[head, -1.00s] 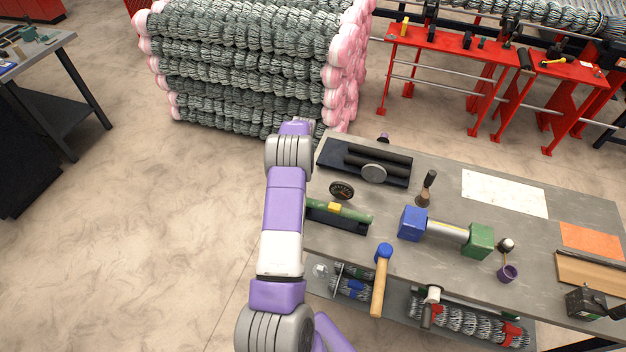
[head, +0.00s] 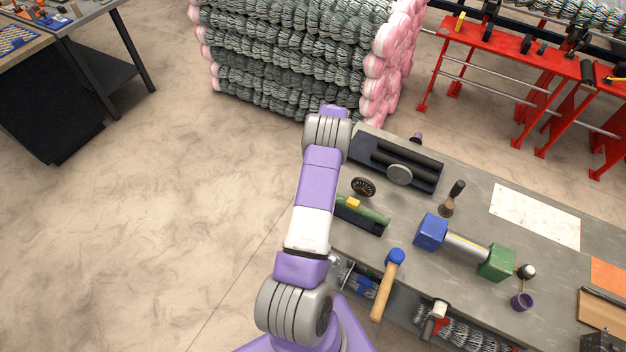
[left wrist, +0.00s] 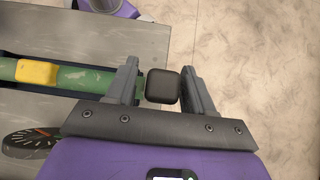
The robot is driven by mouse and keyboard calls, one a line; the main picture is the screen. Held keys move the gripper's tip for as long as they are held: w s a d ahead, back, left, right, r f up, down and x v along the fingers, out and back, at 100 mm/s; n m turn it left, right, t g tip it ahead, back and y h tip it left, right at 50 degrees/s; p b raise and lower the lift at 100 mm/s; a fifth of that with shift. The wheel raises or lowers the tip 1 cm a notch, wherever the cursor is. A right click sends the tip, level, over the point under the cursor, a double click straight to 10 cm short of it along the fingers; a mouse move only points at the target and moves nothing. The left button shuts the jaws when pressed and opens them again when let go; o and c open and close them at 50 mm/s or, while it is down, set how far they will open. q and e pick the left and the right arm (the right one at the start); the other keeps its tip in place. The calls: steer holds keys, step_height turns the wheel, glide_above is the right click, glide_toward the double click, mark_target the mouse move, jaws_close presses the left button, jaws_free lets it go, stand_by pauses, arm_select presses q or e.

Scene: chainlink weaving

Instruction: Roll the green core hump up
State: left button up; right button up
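A scuffed green bar (head: 372,213) with a yellow block (head: 353,203) lies over a dark base at the left edge of the grey table; its left end is hidden behind my left arm. In the left wrist view the green bar (left wrist: 82,79) and yellow block (left wrist: 37,73) come in from the left, and the bar ends by the left finger. My left gripper (left wrist: 161,80) is open. A dark rounded block (left wrist: 162,87) shows between its fingers, with gaps on both sides; I cannot tell whether it joins the bar. My right gripper is out of view.
A round dial (head: 363,186), black rollers (head: 400,174), a blue-and-green-ended bar (head: 465,247) and a blue mallet (head: 393,270) are on the table. Stacked grey mesh rolls (head: 300,60) stand behind. Open floor (head: 150,230) lies to the left.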

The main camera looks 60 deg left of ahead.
arm_select(q)
steer(key=shift+r, duration=0.1)
steer(key=v, duration=0.7)
steer(key=shift+b, duration=0.45)
steer(key=shift+w+r, duration=0.15)
steer(key=shift+r, duration=0.05)
stand_by(0.3)
